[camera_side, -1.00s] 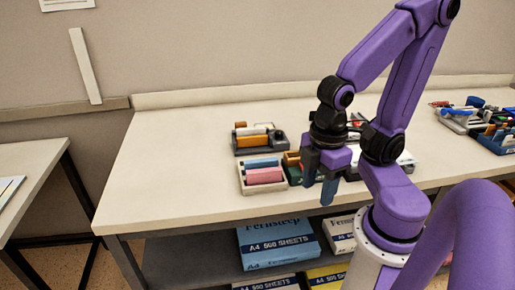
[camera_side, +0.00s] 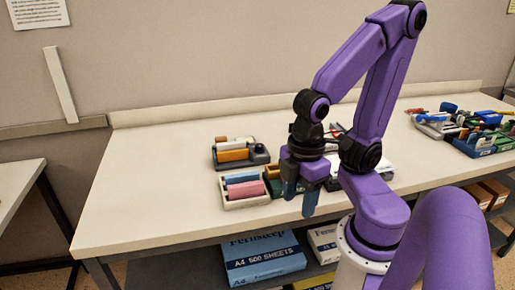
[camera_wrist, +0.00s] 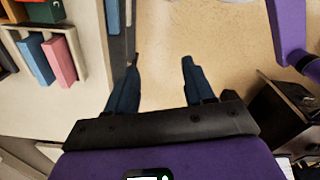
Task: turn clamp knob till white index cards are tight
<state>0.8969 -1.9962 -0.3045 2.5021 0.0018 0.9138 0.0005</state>
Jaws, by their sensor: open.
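A dark grey holder (camera_side: 219,164) on the table holds a white block (camera_side: 238,144), which looks like the white cards, and an orange block (camera_side: 233,155). A small dark round part (camera_side: 259,148) at its right end may be the clamp knob; it is too small to be sure. My gripper (camera_side: 300,196) is open and empty, fingers pointing down, to the right of and nearer than that holder, apart from it. In the wrist view my gripper (camera_wrist: 160,85) has its fingers spread over bare floor past the table's front edge. That view does not clearly show the white cards.
A pale tray (camera_side: 247,204) with a blue block (camera_side: 242,178) and a pink block (camera_side: 247,189) stands between the holder and my gripper. Other items behind my gripper are partly hidden. A blue bin (camera_side: 474,149) stands far right. The table's left part is clear.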

